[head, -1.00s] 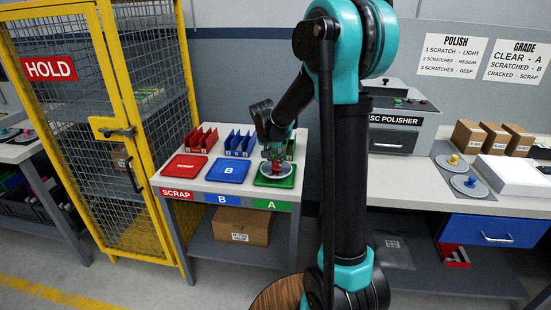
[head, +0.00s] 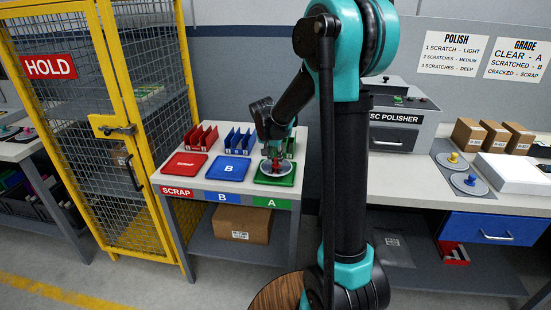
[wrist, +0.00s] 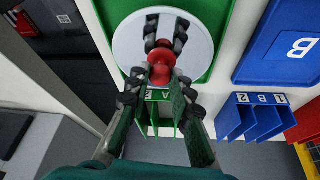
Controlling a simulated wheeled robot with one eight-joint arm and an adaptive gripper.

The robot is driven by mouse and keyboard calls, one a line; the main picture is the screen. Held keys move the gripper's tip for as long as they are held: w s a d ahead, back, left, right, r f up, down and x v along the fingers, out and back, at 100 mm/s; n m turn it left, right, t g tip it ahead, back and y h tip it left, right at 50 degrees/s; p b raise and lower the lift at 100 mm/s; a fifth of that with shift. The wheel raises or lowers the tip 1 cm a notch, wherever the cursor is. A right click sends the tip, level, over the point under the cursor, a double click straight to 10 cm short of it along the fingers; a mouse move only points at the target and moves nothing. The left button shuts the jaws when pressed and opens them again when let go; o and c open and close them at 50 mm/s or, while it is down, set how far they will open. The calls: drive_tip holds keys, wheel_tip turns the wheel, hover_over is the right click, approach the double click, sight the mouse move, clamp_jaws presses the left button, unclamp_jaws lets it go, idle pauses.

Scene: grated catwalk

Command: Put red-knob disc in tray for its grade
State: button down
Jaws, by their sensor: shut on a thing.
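The red-knob disc (wrist: 128,45) is a pale grey round plate with a red knob (wrist: 161,62) in its middle. It lies over the green A tray (wrist: 219,25), which also shows in the head view (head: 288,182). My gripper (wrist: 160,60) is shut on the red knob, with fingers on both sides of it. In the head view my gripper (head: 273,160) is above the green tray, at the right end of the grading table. I cannot tell whether the disc rests fully on the tray floor. The disc's surface looks clear where it shows.
The blue B tray (head: 229,170) and red SCRAP tray (head: 184,166) lie to the left. Small red (head: 201,137) and blue bins (head: 239,141) stand behind them. A yellow mesh cage (head: 110,130) stands left. Discs with yellow (head: 453,159) and blue knobs (head: 470,182) lie on the right bench.

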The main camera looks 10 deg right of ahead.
drive_tip(key=shift+f, duration=0.2)
drive_tip(key=shift+f, duration=1.1)
drive_tip(key=c, duration=0.9)
unclamp_jaws()
drive_tip(key=shift+r, duration=0.1)
drive_tip(key=shift+r, duration=3.95)
